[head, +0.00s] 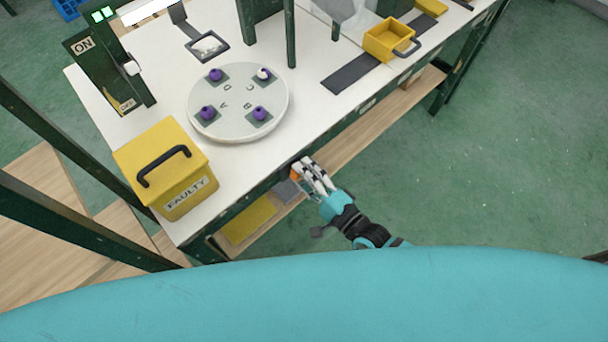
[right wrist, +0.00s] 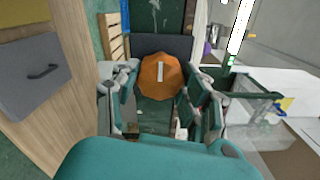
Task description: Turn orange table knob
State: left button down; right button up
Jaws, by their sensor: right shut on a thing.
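The orange table knob (right wrist: 158,77) shows in the right wrist view as a faceted disc with a pale slot mark on its face. My right gripper (right wrist: 160,100) has its fingers on both sides of the knob and is shut on it. In the head view my right gripper (head: 308,172) is at the front edge of the white table (head: 315,100), and only a sliver of the knob (head: 295,175) shows beside its fingers. My left gripper is not in view.
A round turntable (head: 238,128) with several purple pieces stands on the table. A yellow box marked FAULTY (head: 140,150) sits at the left corner. A yellow bin (head: 385,45) is at the right. A wooden shelf (head: 350,140) runs below the tabletop. Green floor lies open at the right.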

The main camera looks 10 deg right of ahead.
jog(key=shift+s+f, duration=0.1)
dwell(0.4)
jog(key=o, duration=1.2)
jog(key=v, duration=1.2)
